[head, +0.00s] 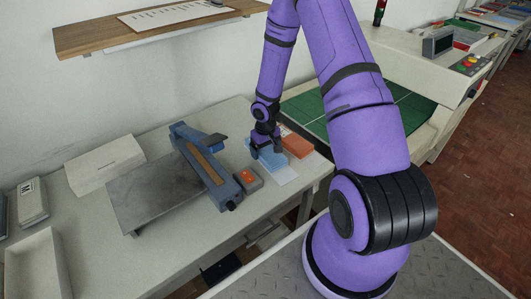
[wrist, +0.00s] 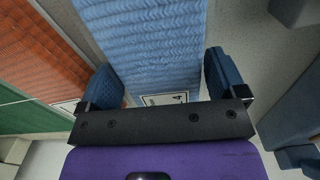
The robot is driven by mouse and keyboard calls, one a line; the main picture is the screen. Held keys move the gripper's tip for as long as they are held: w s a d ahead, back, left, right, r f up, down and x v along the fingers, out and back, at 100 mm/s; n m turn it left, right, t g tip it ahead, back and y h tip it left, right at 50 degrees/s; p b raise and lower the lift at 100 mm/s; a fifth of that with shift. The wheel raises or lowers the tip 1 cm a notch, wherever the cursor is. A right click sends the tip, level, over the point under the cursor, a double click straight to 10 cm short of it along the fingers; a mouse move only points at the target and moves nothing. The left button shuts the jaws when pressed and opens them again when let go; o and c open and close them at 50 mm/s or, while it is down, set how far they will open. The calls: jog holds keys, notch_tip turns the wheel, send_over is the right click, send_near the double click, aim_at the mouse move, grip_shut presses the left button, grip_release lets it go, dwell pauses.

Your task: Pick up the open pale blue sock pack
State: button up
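The pale blue sock pack (head: 284,174) lies on the grey table, to the right of the blue-grey clamp-like device. In the wrist view the ribbed blue pack (wrist: 155,40) runs up between the two fingers, with a small white label at its near end. My gripper (head: 267,150) is down at the pack, covering part of it in the head view. In the wrist view my gripper (wrist: 163,78) has its fingers wide apart, one along each side of the pack. Whether the fingertips touch the pack is hard to tell.
An orange pack (head: 298,146) lies close beside the blue one; it also shows in the wrist view (wrist: 40,60). The blue-grey device (head: 205,163) and a small box with an orange top (head: 248,179) stand to the left. A green mat (head: 310,107) lies behind.

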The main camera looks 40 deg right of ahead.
aim_at(266, 148)
jog(key=shift+c, duration=0.5)
jog(key=shift+r, duration=0.1)
jog(key=shift+r, duration=0.75)
notch_tip(266, 148, up, 2)
jog(key=shift+s+r, duration=0.1)
jog(key=s+a, duration=0.1)
jog(key=s, duration=0.4)
jog(key=s+a, duration=0.1)
jog(key=s, duration=0.4)
jog(key=s+a+r, duration=0.1)
jog(key=s, duration=0.4)
jog(key=shift+s+r, duration=0.1)
jog(key=shift+s, duration=0.2)
